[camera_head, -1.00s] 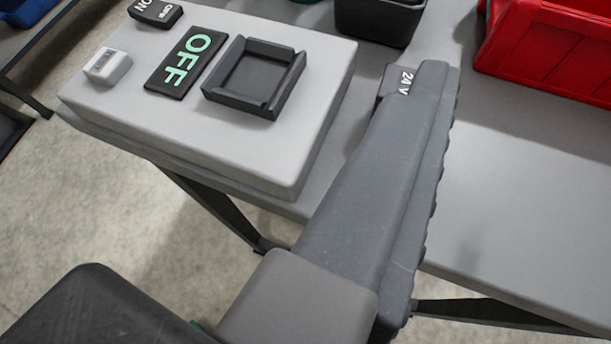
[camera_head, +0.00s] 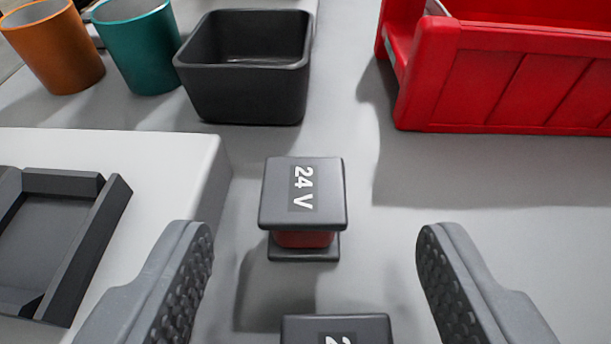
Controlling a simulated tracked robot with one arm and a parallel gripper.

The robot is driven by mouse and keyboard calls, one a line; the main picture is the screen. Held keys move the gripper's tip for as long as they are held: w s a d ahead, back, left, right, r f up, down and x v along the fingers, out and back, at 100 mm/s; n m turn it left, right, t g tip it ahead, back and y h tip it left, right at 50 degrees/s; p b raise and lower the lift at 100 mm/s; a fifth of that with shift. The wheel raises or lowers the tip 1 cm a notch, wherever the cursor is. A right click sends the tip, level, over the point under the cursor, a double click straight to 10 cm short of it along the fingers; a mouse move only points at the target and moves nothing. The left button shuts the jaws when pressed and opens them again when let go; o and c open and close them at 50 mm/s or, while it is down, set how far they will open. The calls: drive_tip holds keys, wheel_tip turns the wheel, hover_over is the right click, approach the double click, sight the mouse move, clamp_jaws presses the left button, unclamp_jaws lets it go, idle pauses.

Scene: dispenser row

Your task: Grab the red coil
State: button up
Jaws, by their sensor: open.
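The red coil (camera_head: 304,239) is a short red winding between two dark square end plates, with "24 V" on its top plate. It stands upright on the grey table, near the middle of the view. My gripper (camera_head: 315,245) is open, with one ridged finger to the left of the coil and one to the right, both apart from it. A second dark-topped block (camera_head: 337,328) shows at the bottom edge between the fingers. Its lower part is cut off, so its colour cannot be told.
A light grey box with a dark square socket (camera_head: 105,215) stands at left. A black bin (camera_head: 245,98), a teal cup (camera_head: 137,50) and an orange cup (camera_head: 55,45) stand at the back left. A red crate (camera_head: 520,80) is at the back right. Bare table lies at right.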

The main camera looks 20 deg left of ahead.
sight(307, 180)
drive_tip(key=b+x, duration=0.1)
drive_tip(key=x, duration=0.4)
drive_tip(key=shift+a+f, duration=0.1)
drive_tip(key=shift+a, duration=0.1)
drive_tip(key=shift+s, duration=0.1)
drive_tip(key=shift+c, duration=0.4)
drive_tip(key=c, duration=1)
